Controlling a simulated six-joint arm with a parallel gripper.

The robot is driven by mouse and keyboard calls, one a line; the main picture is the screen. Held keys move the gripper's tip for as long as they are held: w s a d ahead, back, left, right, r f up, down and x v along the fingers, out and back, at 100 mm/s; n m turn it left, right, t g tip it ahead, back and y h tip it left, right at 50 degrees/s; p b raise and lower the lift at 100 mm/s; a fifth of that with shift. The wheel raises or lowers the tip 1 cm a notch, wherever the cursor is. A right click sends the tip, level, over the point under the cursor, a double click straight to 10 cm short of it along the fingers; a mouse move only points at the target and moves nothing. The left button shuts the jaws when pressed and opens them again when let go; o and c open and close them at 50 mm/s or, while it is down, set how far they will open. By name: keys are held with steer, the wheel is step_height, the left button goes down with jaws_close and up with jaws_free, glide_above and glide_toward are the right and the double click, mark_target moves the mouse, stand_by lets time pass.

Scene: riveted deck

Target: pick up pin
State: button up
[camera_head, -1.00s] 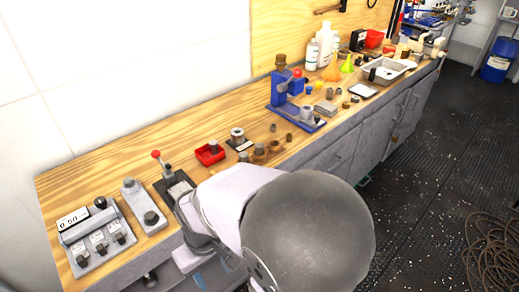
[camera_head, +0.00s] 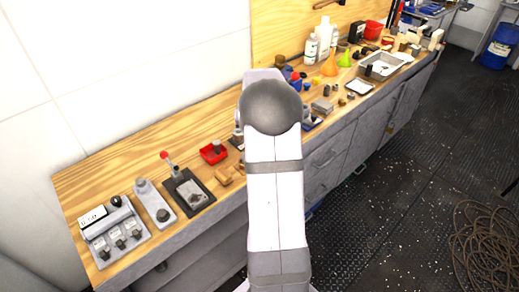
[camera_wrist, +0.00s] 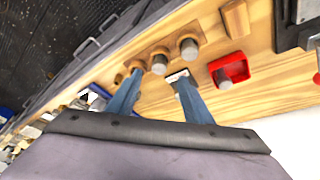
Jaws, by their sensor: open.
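In the wrist view my gripper (camera_wrist: 158,80) is open, its two blue fingers apart and pointing at a wooden holder on the bench. A grey cylindrical pin (camera_wrist: 159,65) stands in the holder, in line with the gap between the fingertips; I cannot tell whether it is inside the gap. A second grey pin (camera_wrist: 188,48) stands beside it, and a third round end shows partly by the left fingertip. In the head view my arm hides the gripper and these pins.
A red tray (camera_wrist: 242,66) holding a grey piece sits right of the fingers; it also shows in the head view (camera_head: 205,158). A lever fixture (camera_head: 188,190) and a switch box (camera_head: 112,238) stand at left. Bottles (camera_head: 323,40) and a metal tray (camera_head: 382,72) stand at the far end.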

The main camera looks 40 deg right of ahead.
steer(key=shift+w+m, duration=0.15)
steer(key=shift+m, duration=0.15)
steer(key=shift+p+x, duration=1.9)
steer(key=shift+x, duration=1.75)
steer(key=shift+d, duration=0.15)
jaws_close()
